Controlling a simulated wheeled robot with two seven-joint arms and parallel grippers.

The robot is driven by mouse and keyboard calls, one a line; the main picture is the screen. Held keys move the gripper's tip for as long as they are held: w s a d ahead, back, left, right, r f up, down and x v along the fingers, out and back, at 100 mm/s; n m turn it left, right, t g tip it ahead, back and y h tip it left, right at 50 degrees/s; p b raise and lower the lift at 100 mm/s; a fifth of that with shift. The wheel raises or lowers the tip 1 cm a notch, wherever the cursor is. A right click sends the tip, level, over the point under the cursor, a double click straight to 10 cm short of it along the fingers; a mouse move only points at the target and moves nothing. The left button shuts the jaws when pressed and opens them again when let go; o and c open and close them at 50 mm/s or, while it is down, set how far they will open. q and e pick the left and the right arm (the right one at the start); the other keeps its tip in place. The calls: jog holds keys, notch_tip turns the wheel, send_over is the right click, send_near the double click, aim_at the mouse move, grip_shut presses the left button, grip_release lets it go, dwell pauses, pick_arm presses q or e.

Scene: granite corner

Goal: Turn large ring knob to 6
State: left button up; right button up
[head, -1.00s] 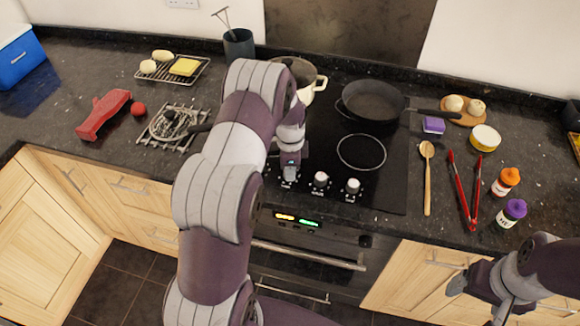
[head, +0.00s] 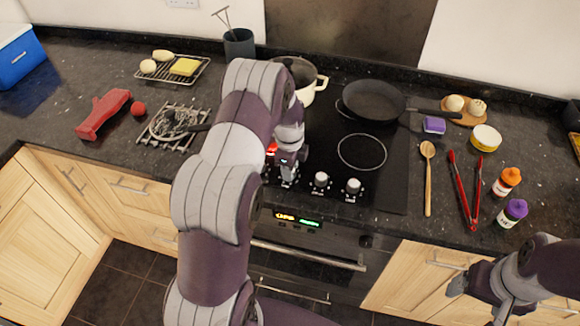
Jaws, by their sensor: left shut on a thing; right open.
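My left gripper (head: 289,173) points down at the front left of the black hob (head: 335,135). It is shut on a stove knob, taken as the large ring knob, which it mostly hides. Its label and pointer cannot be read. To its right stand two pale knobs, a middle one (head: 320,180) and a right one (head: 353,187), both clear of the gripper. A red glow (head: 272,148) shows on the hob beside my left wrist; my arm hides most of that area. My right gripper (head: 478,298) is open and empty at the lower right, in front of the counter.
A cream pot (head: 311,88) and a dark frying pan (head: 373,101) stand at the back of the hob. A wooden spoon (head: 428,178), red tongs (head: 463,188) and two bottles lie or stand to the right. An oven display (head: 297,220) is lit below.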

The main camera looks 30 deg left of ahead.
pick_arm(q)
jog(key=shift+w+r, duration=0.15)
jog(key=o, duration=1)
jog(key=shift+o, duration=0.2)
notch_tip(320, 180, up, 12)
jog(key=b, duration=0.2)
jog(key=shift+s+r, duration=0.25)
jog(key=shift+s, duration=0.1)
jog(key=shift+d, duration=0.1)
